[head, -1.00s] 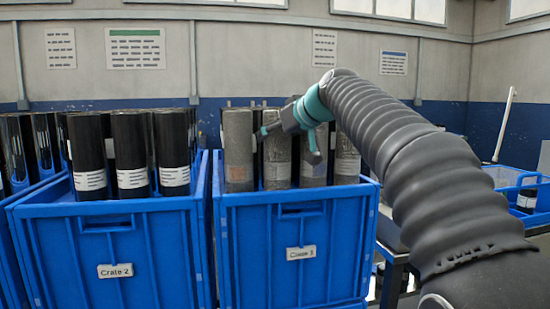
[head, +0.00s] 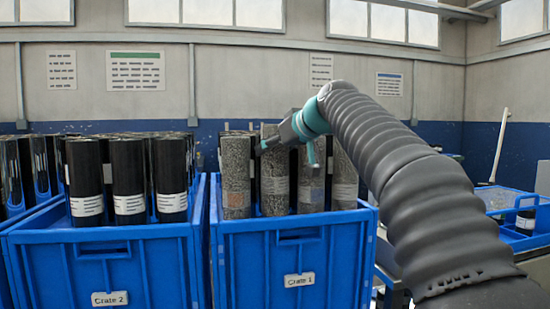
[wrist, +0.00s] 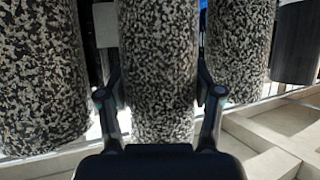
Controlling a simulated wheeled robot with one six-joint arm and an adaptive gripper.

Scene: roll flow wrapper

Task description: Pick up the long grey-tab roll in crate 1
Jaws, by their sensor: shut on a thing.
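Crate 1 (head: 330,255) is a blue crate holding upright grey speckled rolls. My gripper (head: 288,148) is at the upper part of its front row. It is shut on a speckled roll (head: 274,170), second from the left, whose top stands a little above the roll to its left (head: 236,172). In the wrist view my fingers (wrist: 160,95) lie on both sides of the held roll (wrist: 158,60). The held roll is upright, its lower part hidden by the crate wall in the head view. I cannot make out a grey tab.
Speckled rolls stand close on both sides of the held one (wrist: 40,80). Crate 2 (head: 105,265), with black rolls (head: 128,175), stands directly left. A blue bin (head: 525,215) is at the far right. The space above the crates is clear.

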